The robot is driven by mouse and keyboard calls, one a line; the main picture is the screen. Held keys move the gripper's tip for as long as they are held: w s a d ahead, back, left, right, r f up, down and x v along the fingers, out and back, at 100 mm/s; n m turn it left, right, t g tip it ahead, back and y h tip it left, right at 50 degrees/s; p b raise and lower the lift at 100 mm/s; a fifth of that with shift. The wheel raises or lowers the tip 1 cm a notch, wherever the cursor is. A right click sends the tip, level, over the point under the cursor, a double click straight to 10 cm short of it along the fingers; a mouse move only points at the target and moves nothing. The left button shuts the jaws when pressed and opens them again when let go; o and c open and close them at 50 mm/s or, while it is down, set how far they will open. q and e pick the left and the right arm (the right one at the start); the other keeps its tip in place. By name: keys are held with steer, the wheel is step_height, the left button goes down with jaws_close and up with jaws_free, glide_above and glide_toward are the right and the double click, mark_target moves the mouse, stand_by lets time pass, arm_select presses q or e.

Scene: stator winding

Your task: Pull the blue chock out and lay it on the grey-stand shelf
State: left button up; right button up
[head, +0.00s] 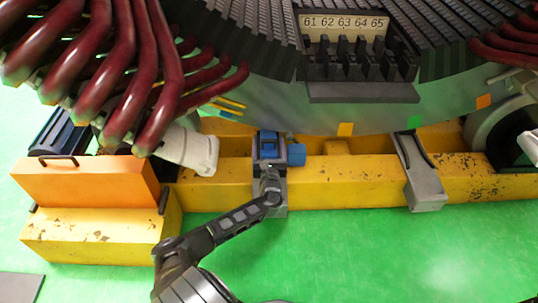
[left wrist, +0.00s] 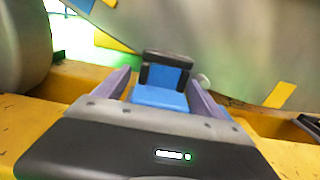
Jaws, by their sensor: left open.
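The blue chock (head: 296,154) sits at the yellow beam under the big round stator, beside a blue-and-grey part just left of it. In the left wrist view a blue block with black sides (left wrist: 160,97) lies ahead, between the two purple-grey fingers. My left gripper (head: 268,172) reaches up to the beam from below. It also shows in the left wrist view (left wrist: 160,88), with its fingers apart on either side of the block. I cannot tell whether they touch it. My right gripper is not seen. I cannot pick out the grey-stand shelf with certainty.
The yellow beam (head: 350,185) runs across, with a grey bracket (head: 420,175) over it at right. An orange box (head: 85,182) with a dark handle stands at left. Dark red cables (head: 120,75) hang at upper left. The green floor (head: 380,255) in front is clear.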

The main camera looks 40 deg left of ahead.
arm_select(q)
steer(key=shift+w+a, duration=0.1)
steer(key=shift+c, duration=0.2)
jaws_close()
stand_by(0.7)
